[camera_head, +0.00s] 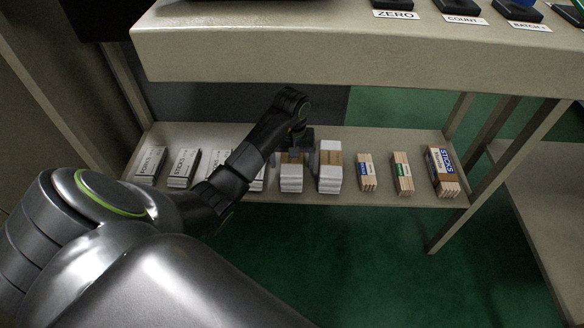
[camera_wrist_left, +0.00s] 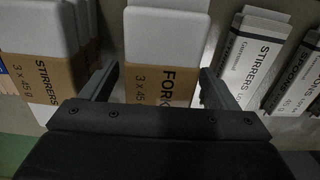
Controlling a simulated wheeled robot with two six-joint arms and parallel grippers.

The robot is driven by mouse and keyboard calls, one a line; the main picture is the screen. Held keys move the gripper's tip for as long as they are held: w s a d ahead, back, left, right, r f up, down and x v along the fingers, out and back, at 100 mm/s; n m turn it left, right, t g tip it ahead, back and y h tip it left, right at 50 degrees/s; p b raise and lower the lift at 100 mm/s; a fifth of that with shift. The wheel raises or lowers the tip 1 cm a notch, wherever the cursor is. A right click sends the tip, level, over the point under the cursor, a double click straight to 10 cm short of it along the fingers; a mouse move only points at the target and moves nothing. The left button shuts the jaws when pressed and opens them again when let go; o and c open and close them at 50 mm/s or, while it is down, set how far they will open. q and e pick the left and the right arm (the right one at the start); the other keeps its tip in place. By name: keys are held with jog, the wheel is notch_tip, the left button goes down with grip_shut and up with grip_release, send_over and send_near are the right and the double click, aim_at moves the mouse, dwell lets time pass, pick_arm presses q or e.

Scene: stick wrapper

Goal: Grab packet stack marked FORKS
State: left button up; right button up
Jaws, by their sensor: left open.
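The FORKS packet stack is white with a brown paper band (camera_wrist_left: 165,48). In the head view it (camera_head: 291,184) lies on the lower shelf, partly hidden by my left gripper (camera_head: 294,156). In the left wrist view my left gripper (camera_wrist_left: 157,86) is open, with one finger on each side of the stack's brown band. I cannot tell whether the fingers touch it. My right gripper is in neither view.
A banded STIRRERS stack (camera_wrist_left: 48,72) stands close beside the FORKS stack; it also shows in the head view (camera_head: 330,184). White boxes (camera_head: 184,165) line the shelf's left, partly behind my arm. Wooden stick bundles (camera_head: 402,174) stand right. The upper shelf (camera_head: 300,52) overhangs.

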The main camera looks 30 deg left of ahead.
pick_arm(q)
jog(key=shift+f, duration=0.2)
jog(key=c, duration=1.1)
